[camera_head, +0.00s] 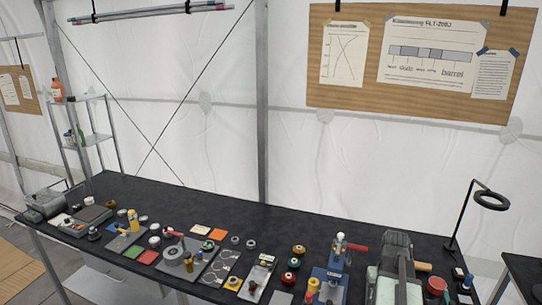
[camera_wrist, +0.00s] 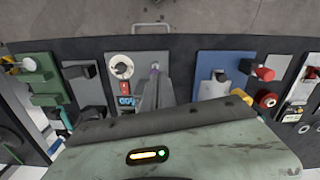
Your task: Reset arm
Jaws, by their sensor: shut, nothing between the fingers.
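My gripper (camera_wrist: 152,122) fills the bottom middle of the wrist view. I see a worn pale-green casing with a lit yellow bar and a green light, and a dark bar across its far edge. It is shut, and I see nothing held in it. It hangs over the black workbench (camera_wrist: 292,60), hiding part of the bench and what lies there. The separate fingertips are hard to make out.
The black workbench also crosses the head view (camera_head: 290,222). It is crowded with fixtures, including a blue plate (camera_wrist: 208,62) with red and brass knobs beside it, and a green fixture (camera_wrist: 42,82). A ring lamp (camera_head: 491,199) stands at the right. Bare bench lies along the back.

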